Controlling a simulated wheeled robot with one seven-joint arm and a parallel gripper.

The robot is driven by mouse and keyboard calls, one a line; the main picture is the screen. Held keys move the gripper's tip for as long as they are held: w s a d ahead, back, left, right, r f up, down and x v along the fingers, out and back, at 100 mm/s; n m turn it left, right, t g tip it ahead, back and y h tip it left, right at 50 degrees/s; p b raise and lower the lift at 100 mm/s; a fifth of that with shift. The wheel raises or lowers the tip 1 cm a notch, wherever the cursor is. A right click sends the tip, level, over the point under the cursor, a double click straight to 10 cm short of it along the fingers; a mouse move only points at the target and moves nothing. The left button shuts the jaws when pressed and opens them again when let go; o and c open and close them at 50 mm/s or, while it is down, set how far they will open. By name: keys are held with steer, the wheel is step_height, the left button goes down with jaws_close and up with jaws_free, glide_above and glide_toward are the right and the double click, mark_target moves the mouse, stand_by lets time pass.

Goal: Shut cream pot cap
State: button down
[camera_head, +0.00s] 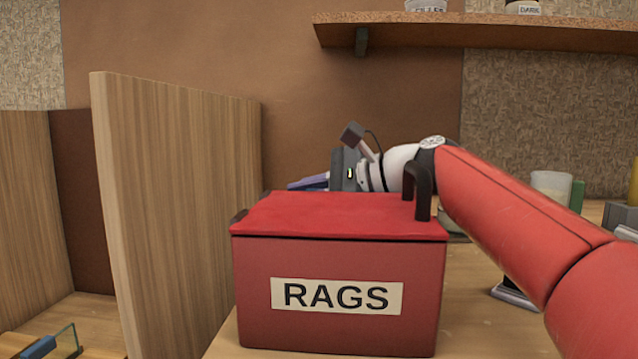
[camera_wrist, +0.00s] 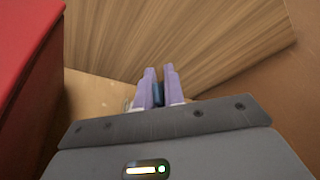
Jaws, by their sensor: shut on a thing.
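My gripper (camera_head: 308,183) reaches behind the red box in the head view, its purple fingers pointing left toward the wooden panel. In the wrist view my gripper (camera_wrist: 160,72) has its two fingers close together, shut on a small dark blue thing (camera_wrist: 158,94). Most of that thing is hidden between the fingers, so I cannot tell whether it is the cap. I cannot make out the cream pot in either view. The red box hides the bench below my gripper in the head view.
The red box labelled RAGS (camera_head: 338,270), with a black handle, stands in front of my arm. An upright wooden panel (camera_head: 175,200) is at left. A shelf (camera_head: 480,32) hangs above. A whitish cup (camera_head: 551,188) stands at right. A blue-handled tool (camera_head: 62,345) lies lower left.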

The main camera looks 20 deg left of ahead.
steer(key=shift+f, duration=0.35)
steer(key=c, duration=1.6)
jaws_free()
steer(key=shift+r, duration=0.1)
steer(key=shift+r, duration=0.1)
